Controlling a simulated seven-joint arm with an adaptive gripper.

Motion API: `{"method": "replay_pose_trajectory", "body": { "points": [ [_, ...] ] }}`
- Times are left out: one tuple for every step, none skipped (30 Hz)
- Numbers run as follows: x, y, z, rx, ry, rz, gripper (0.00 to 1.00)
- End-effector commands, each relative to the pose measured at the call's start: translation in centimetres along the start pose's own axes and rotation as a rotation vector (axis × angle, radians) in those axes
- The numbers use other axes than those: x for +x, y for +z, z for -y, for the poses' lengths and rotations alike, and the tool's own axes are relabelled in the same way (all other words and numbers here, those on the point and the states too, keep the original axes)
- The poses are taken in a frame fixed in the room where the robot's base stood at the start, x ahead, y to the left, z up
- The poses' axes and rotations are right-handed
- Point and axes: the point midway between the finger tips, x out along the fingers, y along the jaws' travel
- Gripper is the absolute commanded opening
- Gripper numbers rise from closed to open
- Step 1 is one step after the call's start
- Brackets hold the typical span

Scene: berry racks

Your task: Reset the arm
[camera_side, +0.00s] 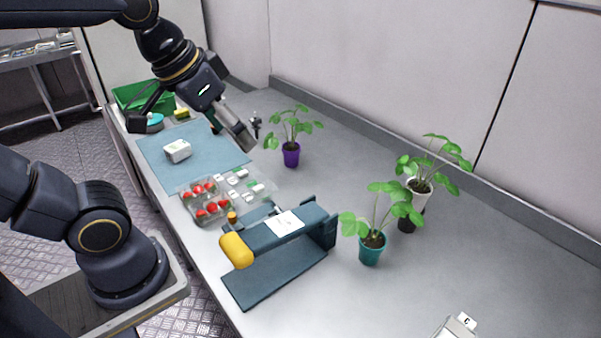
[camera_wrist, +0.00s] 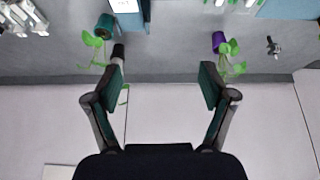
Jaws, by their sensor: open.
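My gripper (camera_side: 190,126) is open in the side view, raised above the far part of the bench near a blue mat. Its two fingers are spread wide apart. In the wrist view the open gripper (camera_wrist: 160,85) has nothing between its fingers, only bench edge and pale wall behind. No object is held. My gripper is apart from the small white box (camera_side: 177,151) on the blue mat (camera_side: 213,150) below it.
A clear tray of red berries (camera_side: 207,214) stands nearer, beside a dark press-like device (camera_side: 275,285) with a yellow handle (camera_side: 237,250). A green crate (camera_side: 128,97) is behind.

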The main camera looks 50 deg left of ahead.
Motion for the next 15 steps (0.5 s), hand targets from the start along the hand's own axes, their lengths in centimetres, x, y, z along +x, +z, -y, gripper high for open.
{"method": "replay_pose_trajectory", "body": {
  "points": [
    [0.2, 1.3, 0.2, 0.007, -0.006, -0.015, 0.82],
    [0.4, 1.9, 0.3, 0.011, -0.008, -0.020, 0.82],
    [0.6, 2.4, 0.4, 0.015, -0.010, -0.027, 0.82],
    [0.7, 2.7, 0.5, 0.018, -0.012, -0.029, 0.82],
    [0.8, 2.9, 0.5, 0.020, -0.012, -0.032, 0.82],
    [0.9, 3.1, 0.5, 0.022, -0.013, -0.032, 0.82],
    [0.9, 3.2, 0.5, 0.022, -0.014, -0.032, 0.82],
    [0.9, 3.2, 0.6, 0.023, -0.014, -0.032, 0.82],
    [0.9, 3.2, 0.5, 0.022, -0.013, -0.031, 0.82],
    [0.9, 3.2, 0.5, 0.022, -0.013, -0.031, 0.82],
    [0.9, 3.1, 0.5, 0.022, -0.013, -0.031, 0.82],
    [0.9, 3.1, 0.5, 0.022, -0.013, -0.030, 0.82],
    [0.9, 3.1, 0.5, 0.022, -0.013, -0.030, 0.82],
    [0.9, 3.1, 0.5, 0.022, -0.013, -0.030, 0.82],
    [0.9, 3.1, 0.5, 0.021, -0.013, -0.030, 0.82]
  ]
}}
